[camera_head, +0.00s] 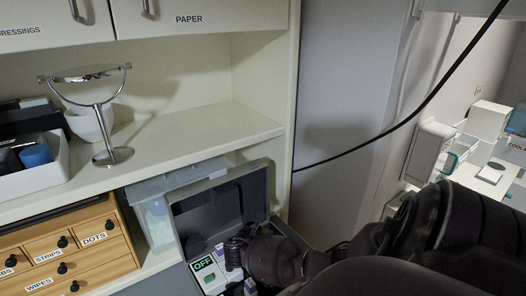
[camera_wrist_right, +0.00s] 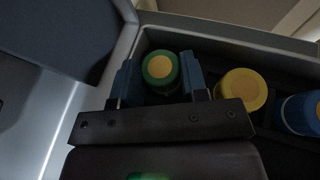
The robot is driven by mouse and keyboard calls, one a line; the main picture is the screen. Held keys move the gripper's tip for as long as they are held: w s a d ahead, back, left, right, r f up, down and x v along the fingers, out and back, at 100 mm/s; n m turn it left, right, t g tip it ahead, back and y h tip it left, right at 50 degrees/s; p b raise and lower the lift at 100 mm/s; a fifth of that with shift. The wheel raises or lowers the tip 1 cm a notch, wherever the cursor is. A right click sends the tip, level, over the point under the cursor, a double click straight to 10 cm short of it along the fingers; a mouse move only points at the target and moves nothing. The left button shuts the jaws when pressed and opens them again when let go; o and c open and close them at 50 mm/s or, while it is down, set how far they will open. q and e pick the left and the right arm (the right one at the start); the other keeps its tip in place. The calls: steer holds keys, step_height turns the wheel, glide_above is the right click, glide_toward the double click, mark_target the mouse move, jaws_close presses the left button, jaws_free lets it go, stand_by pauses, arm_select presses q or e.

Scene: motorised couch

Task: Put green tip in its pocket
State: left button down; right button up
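The green tip (camera_head: 232,254) is mostly hidden by my right arm in the head view; I cannot make out its colour there. In the right wrist view the green tip (camera_wrist_right: 160,68), a round green piece with a yellow disc on top, sits between the two blue fingers of my right gripper (camera_wrist_right: 160,76). The fingers appear to touch it on both sides. It is at the corner of the grey case (camera_head: 215,184), near the case wall. Its pocket cannot be made out. My left gripper is not in view.
A yellow tip (camera_wrist_right: 242,89) and a blue tip (camera_wrist_right: 300,113) stand to the right of the green one. The case's lid is open beside a wooden drawer unit (camera_head: 75,250). A shelf (camera_head: 180,140) with a mirror (camera_head: 105,110) is above. A black cable (camera_head: 400,125) hangs at right.

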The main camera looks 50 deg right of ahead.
steer(key=o, duration=0.5)
steer(key=shift+c, duration=0.2)
steer(key=shift+r, duration=0.15)
steer(key=v, duration=1.2)
